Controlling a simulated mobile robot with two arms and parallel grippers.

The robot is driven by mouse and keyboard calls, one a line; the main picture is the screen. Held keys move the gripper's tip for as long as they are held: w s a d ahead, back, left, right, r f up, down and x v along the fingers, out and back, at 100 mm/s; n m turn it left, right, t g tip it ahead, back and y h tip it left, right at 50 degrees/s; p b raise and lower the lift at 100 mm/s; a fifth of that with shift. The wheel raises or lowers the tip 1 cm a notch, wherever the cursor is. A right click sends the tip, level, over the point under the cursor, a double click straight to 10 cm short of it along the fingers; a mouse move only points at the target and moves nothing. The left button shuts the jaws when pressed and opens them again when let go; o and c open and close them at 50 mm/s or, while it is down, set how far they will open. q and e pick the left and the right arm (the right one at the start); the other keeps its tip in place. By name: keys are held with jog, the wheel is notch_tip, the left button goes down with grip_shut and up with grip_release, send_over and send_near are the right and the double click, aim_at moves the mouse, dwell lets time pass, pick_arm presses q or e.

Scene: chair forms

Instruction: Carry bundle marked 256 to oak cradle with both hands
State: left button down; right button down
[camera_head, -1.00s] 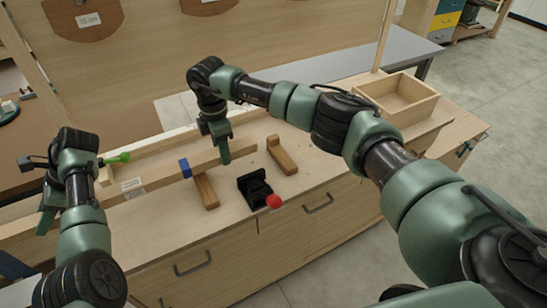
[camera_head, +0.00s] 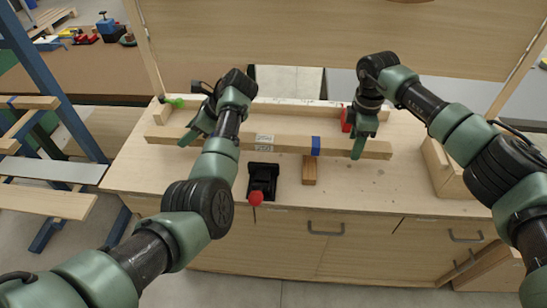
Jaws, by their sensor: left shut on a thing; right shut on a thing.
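The bundle is a long pale wood length (camera_head: 290,143) with a blue band and two white labels, too small to read. It lies level across the bench view. My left gripper (camera_head: 190,138) is shut on its left part, and my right gripper (camera_head: 358,150) is shut on its right part. A brown oak block (camera_head: 309,171), seemingly part of the cradle, shows under the bundle near the blue band. I cannot tell whether the bundle touches it. The other oak block is not visible, perhaps behind my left arm.
A black clamp with a red knob (camera_head: 256,198) stands on the bench (camera_head: 370,185) in front of the bundle. A green-handled tool (camera_head: 175,102) is at the back left. A red object (camera_head: 346,120) is behind my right gripper. A wooden box (camera_head: 445,165) stands at the right.

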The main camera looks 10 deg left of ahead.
aim_at(192, 145)
pick_arm(q)
jog(key=shift+d+r, duration=0.1)
pick_arm(e)
jog(key=shift+d+r, duration=0.1)
jog(key=shift+r, duration=0.05)
